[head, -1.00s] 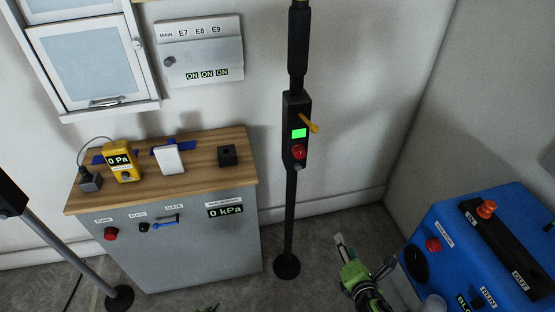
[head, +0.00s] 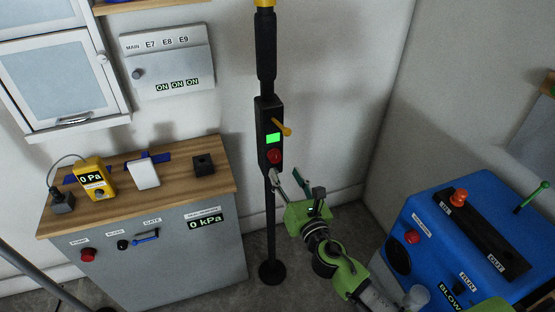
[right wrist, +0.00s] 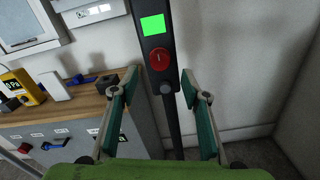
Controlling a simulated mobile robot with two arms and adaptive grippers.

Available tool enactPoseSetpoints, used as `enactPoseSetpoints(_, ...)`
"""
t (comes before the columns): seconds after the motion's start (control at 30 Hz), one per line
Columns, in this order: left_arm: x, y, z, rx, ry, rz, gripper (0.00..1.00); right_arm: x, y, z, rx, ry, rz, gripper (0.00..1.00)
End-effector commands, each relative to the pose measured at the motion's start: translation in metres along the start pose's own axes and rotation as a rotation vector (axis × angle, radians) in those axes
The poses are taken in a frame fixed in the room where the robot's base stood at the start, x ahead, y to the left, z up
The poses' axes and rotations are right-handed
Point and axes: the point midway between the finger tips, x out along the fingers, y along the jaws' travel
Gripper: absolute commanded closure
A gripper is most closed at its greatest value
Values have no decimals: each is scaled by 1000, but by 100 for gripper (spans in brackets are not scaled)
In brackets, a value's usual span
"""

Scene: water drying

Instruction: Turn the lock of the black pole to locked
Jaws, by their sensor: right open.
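The black pole (head: 267,215) stands upright on a round base in the head view. In the right wrist view a small grey knob (right wrist: 166,88) sits below the red button (right wrist: 159,58); I cannot tell which part is the lock. My right gripper (head: 286,174) is open and empty, just below and right of the box. In the right wrist view its fingers stand either side of the pole, apart from it. My left gripper is not in view.
A grey cabinet (head: 180,262) with a wooden top stands left of the pole, bearing a yellow meter (head: 92,178). A blue machine (head: 415,262) stands at the right. The wall (head: 335,70) is close behind the pole.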

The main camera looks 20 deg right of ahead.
Motion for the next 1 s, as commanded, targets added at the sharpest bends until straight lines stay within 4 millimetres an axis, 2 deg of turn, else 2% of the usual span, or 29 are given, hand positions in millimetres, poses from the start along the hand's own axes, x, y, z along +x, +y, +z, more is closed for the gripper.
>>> enactPoseSetpoints(0.1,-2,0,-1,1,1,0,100,27,0,1,2,-2,0,58)
enactPoseSetpoints(0.3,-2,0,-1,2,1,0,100,57,0,0,2,0,0,58)
enactPoseSetpoints(0.5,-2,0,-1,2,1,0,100,69,0,-1,2,1,-1,58)
enactPoseSetpoints(0.77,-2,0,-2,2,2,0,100,70,0,-1,2,1,0,58)
enactPoseSetpoints(0.8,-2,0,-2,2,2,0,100,70,0,-1,2,1,0,63)
enactPoseSetpoints(0.93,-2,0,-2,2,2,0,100,70,0,-1,2,1,0,96)
enactPoseSetpoints(1.0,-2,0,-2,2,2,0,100,70,0,-1,2,1,0,96)
